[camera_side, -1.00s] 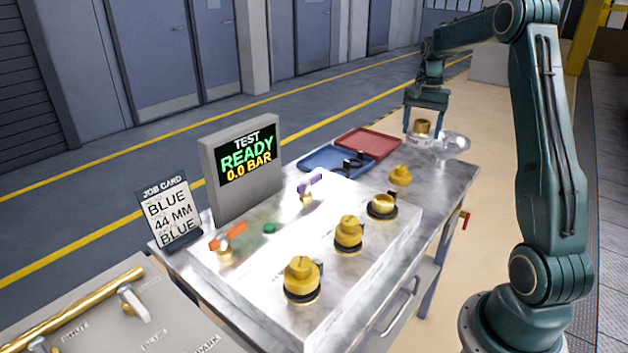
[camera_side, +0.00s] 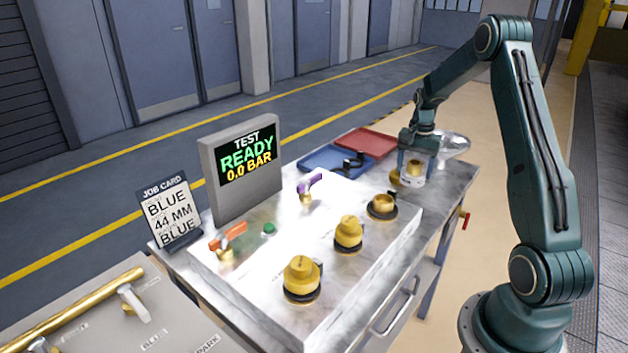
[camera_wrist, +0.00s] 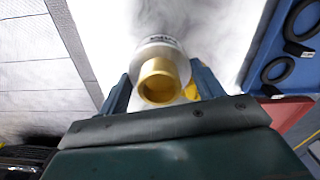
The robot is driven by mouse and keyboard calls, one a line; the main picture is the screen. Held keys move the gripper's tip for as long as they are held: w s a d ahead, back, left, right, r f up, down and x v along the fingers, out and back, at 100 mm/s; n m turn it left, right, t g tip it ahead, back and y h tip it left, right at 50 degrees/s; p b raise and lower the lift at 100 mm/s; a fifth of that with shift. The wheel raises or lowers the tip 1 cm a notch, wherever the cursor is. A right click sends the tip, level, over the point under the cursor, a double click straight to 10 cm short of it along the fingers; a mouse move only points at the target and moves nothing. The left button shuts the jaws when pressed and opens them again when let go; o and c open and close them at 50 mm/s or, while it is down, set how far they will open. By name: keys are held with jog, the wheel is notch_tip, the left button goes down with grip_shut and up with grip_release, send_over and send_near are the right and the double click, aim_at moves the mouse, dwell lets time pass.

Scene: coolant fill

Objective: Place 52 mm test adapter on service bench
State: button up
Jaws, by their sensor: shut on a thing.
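My gripper (camera_side: 413,163) is shut on the test adapter (camera_side: 414,168), a brass cylinder with a white lettered collar. It hangs low over the far right part of the service bench (camera_side: 452,187). I cannot tell if it touches the top. In the wrist view the adapter (camera_wrist: 160,82) sits between both fingers of my gripper (camera_wrist: 163,88), its open brass end towards the camera. The size lettering is not readable. A brass cap (camera_side: 395,177) on the bench is partly hidden behind the adapter; a bit of yellow shows beside it in the wrist view.
A blue tray (camera_side: 318,160) with black rings and a red tray (camera_side: 372,141) lie at the back. A clear bowl (camera_side: 455,143) is right of my gripper. The test panel (camera_side: 275,230) carries brass fittings (camera_side: 348,233). A red-handled valve (camera_side: 463,218) sticks out at the bench's right edge.

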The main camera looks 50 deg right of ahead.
aim_at(415, 162)
jog(key=shift+f, duration=2.1)
jog(key=o, duration=1)
jog(key=shift+f, duration=0.1)
jog(key=shift+o, duration=0.2)
notch_tip(415, 162, up, 12)
jog(key=shift+r, duration=0.15)
